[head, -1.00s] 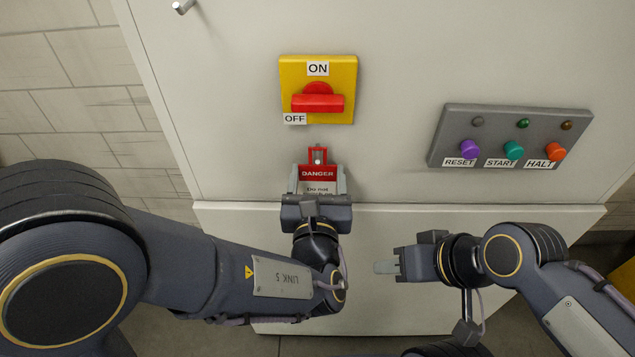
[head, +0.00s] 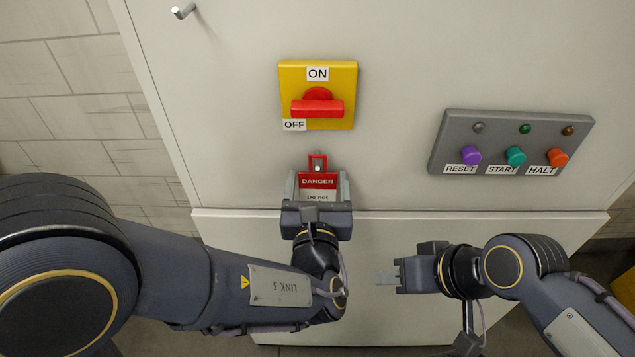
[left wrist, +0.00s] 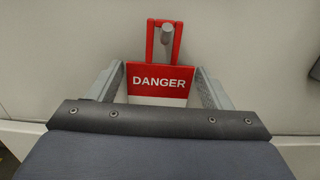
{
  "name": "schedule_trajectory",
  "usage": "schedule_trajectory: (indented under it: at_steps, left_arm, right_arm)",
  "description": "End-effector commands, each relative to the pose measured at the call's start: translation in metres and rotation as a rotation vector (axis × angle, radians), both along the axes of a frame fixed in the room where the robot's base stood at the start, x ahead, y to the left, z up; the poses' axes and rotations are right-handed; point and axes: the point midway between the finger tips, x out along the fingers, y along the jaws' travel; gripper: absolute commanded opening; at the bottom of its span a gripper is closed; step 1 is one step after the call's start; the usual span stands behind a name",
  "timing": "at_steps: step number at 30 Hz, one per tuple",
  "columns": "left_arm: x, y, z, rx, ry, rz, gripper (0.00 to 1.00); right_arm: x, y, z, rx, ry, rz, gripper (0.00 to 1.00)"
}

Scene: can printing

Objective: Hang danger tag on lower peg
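The danger tag (head: 318,182) is red and white, with a red loop at its top, against the cabinet front below the yellow switch. The lower peg (left wrist: 167,35) sticks out inside the red loop, and the loop appears to be around it. The tag hangs upright, and its lower part is hidden by my left gripper. My left gripper (head: 317,188) is open, with one finger on each side of the tag and small gaps at the tag's edges. My right gripper (head: 387,278) is off to the right, below the button panel; its finger gap is not clear.
The yellow switch plate (head: 344,98) with a red handle is above the tag. A grey panel (head: 580,125) with RESET, START and HALT buttons is at the right. Another peg (head: 183,11) is at the upper left. The cabinet face between switch and panel is clear.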

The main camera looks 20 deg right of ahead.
Motion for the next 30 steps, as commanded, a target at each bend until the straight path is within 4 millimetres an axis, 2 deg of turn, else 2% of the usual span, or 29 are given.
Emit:
schedule_trajectory:
  at_steps: [1,3,13,24,30]
  left_arm:
    - [0.000,0.000,0.000,0.000,0.000,0.000,0.80]
    - [0.000,0.000,0.000,0.000,0.000,0.000,0.88]
    - [-0.004,0.001,-0.001,-0.001,0.000,-0.001,0.88]
    - [-0.060,0.016,-0.003,-0.002,-0.001,-0.004,0.88]
    - [-0.074,0.022,-0.003,0.000,-0.001,0.000,0.88]
  right_arm:
    - [0.000,0.000,0.000,0.000,0.000,0.000,0.38]
    - [0.000,0.000,0.000,0.000,0.000,0.000,0.38]
    - [0.000,0.000,-0.002,0.000,0.000,0.000,0.38]
    - [0.000,0.000,-0.020,0.000,0.000,0.000,0.38]
    - [0.000,0.000,-0.022,0.000,0.000,0.000,0.38]
